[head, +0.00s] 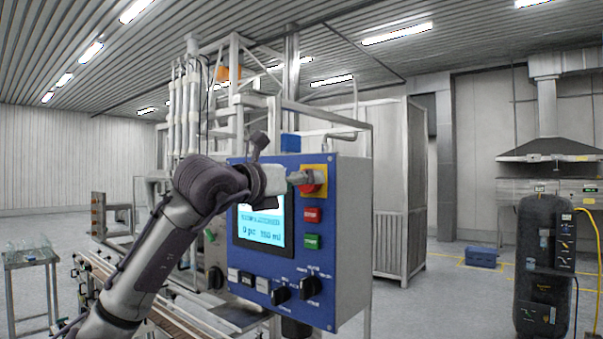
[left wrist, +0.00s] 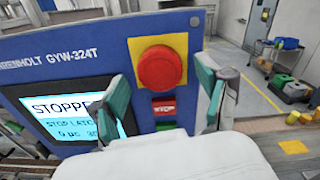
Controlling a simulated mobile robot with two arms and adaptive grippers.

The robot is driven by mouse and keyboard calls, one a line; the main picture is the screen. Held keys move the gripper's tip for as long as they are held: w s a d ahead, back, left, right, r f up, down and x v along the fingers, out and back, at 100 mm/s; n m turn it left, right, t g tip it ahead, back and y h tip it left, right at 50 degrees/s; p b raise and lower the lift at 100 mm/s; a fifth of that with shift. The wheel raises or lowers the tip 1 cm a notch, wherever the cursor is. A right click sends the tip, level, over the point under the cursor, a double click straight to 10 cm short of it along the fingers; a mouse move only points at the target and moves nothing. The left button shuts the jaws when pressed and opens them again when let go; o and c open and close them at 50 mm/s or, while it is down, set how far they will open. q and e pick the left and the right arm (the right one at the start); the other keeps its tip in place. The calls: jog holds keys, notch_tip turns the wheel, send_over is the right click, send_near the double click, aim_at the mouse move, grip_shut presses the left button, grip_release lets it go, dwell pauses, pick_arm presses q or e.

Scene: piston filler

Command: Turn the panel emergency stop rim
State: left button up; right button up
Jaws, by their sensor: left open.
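The panel emergency stop is a large red mushroom button (left wrist: 160,68) on a yellow square plate (left wrist: 192,48), near the panel's top right corner. In the head view the button (head: 313,188) is partly hidden behind my left gripper (head: 301,177). In the left wrist view my left gripper (left wrist: 161,78) is open, with one teal-padded finger on each side of the button's lower part. Gaps show between the fingers and the red rim, and nothing is held. The blue-framed panel (head: 345,240) has a lit screen (left wrist: 70,115) reading "STOPPED". My right gripper is not in view.
Below the emergency stop are a red stop button (head: 312,215) and a green button (head: 311,241). Black selector knobs (head: 310,287) stick out at the panel's bottom. A glassware table (head: 30,258) stands far left.

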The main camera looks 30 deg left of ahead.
pick_arm(q)
jog(key=shift+w, duration=0.45)
jog(key=shift+c, duration=0.3)
jog(key=c, duration=1.1)
